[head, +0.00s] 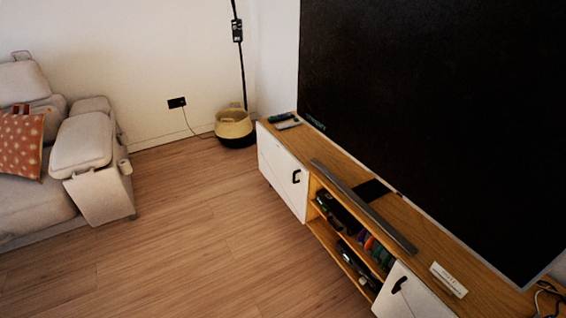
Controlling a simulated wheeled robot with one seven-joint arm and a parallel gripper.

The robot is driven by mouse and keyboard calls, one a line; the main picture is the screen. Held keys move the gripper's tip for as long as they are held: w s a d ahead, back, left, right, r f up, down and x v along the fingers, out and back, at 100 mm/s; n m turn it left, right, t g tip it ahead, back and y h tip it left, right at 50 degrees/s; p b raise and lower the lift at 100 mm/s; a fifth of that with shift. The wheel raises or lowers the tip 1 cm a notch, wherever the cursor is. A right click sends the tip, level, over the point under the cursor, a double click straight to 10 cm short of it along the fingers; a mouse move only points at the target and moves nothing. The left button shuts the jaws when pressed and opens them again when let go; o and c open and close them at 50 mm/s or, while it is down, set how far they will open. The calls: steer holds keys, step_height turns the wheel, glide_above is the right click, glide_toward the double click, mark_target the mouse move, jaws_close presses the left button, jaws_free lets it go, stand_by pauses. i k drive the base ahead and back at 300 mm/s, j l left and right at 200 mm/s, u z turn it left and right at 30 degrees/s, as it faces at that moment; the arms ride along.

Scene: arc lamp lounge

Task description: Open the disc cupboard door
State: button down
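A low wooden TV cabinet (411,222) runs along the wall on the right. It has two white doors with black handles, and I cannot tell which is the disc cupboard door. The left white door (277,165) looks shut, with its handle (296,176) near its right edge. The right white door (418,300) also looks shut and is cut off by the bottom edge of the picture. Its handle (399,284) is near its upper left. My gripper is not in view.
Open shelves with several boxes and devices (341,213) lie between the doors. A soundbar (364,205) and a large TV (440,110) are on top. A basket (234,127) stands by the back wall, a sofa (82,147) at left. The wooden floor (195,230) between is clear.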

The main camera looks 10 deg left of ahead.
mark_target(288, 176)
steer(key=i+j, duration=1.25)
steer(key=i+j+z, duration=0.1)
steer(key=i+j, duration=1.1)
steer(key=j, duration=0.2)
